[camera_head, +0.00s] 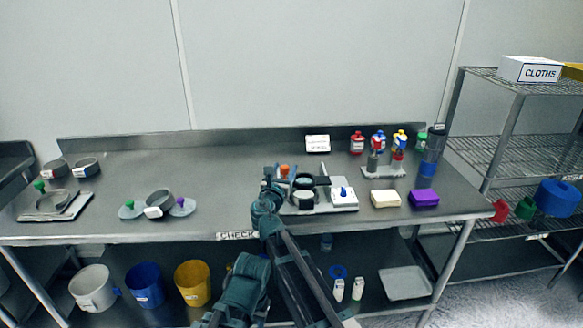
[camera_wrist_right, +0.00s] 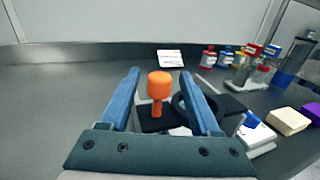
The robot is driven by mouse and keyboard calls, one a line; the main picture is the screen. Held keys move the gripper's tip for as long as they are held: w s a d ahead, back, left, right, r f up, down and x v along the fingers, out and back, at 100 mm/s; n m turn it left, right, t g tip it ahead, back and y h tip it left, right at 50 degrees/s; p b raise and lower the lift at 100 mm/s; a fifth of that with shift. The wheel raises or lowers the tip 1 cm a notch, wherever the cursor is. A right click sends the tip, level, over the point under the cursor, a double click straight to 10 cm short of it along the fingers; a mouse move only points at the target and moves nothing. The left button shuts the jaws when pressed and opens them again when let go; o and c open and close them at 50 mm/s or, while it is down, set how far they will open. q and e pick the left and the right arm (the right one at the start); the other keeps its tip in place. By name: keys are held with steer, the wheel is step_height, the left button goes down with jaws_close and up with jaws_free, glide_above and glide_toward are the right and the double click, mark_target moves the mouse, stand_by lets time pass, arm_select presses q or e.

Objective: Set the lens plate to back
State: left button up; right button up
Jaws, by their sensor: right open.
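An orange knob (camera_head: 284,169) stands upright at the left end of a small instrument on the table. In the right wrist view the orange knob (camera_wrist_right: 160,84) has a round head on a narrower stem, above a dark plate (camera_wrist_right: 152,123). I cannot tell for certain whether this plate is the lens plate. A dark ring (camera_wrist_right: 181,105) is just right of the knob, partly hidden by a finger. My right gripper (camera_wrist_right: 160,74) is open, with its blue fingers on either side of the knob and clear gaps visible.
A white box with a blue knob (camera_head: 343,195) stands right of the instrument. Cream (camera_head: 385,199) and purple (camera_head: 424,198) blocks lie farther right. Several bottles stand at the back right. A white label card (camera_head: 317,143) stands behind.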

steer(key=shift+w+d, duration=0.1)
steer(key=shift+w, duration=0.15)
steer(key=shift+c, duration=0.2)
jaws_close()
stand_by(1.1)
